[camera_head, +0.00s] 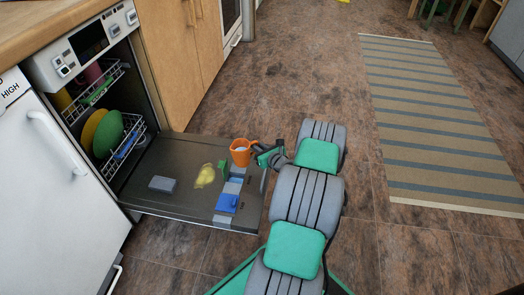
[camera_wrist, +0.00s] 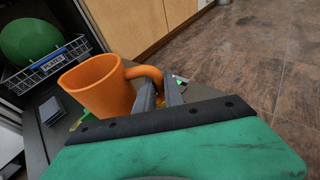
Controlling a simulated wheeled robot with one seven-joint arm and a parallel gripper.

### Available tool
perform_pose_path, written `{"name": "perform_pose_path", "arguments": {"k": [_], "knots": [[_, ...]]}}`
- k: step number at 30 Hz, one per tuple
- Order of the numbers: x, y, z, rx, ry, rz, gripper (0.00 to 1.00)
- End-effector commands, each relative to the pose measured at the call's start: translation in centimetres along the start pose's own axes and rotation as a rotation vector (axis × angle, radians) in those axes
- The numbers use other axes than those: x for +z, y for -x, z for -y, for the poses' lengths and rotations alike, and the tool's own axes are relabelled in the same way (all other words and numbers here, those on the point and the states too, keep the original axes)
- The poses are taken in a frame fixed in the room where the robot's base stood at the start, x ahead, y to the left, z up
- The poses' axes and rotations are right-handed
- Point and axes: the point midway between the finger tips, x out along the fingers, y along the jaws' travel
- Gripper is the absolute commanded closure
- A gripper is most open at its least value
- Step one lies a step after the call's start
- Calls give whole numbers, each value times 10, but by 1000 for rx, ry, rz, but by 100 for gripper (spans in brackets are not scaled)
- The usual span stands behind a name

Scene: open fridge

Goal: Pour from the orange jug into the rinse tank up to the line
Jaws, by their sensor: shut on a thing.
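The orange jug (camera_head: 241,152) is near the outer edge of the open dishwasher door, close to upright in the head view. My gripper (camera_head: 267,155) is shut on its handle; the wrist view shows the fingers (camera_wrist: 160,95) at the handle and the jug (camera_wrist: 98,85) left of them. The inside of the jug is too small to read. On the door, a green flap (camera_head: 223,169) stands up beside grey panels, left of and below the jug. A blue part (camera_head: 227,202) sits nearer the front. I cannot tell which is the rinse tank, and no fill line shows.
The dishwasher door (camera_head: 185,205) lies open and flat. It bears a grey block (camera_head: 162,184) and a yellow patch or piece (camera_head: 205,175). Racks with a green plate (camera_head: 107,133) are inside the dishwasher. A striped rug (camera_head: 430,120) lies right; the floor between is clear.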

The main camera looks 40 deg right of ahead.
Motion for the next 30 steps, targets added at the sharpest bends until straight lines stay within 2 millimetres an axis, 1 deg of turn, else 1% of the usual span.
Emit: {"name": "perform_pose_path", "arguments": {"k": [1,4,8,20,22,27,30], "knots": [[-10,-1,10,-19,-6,2,100],[-19,-1,20,-39,-11,4,100],[-25,-3,21,-42,-11,5,100],[-59,-14,21,-40,-10,5,100],[-46,-10,22,-54,37,6,100],[-32,-6,26,-101,188,3,100],[-37,-7,27,-101,189,2,100]]}}
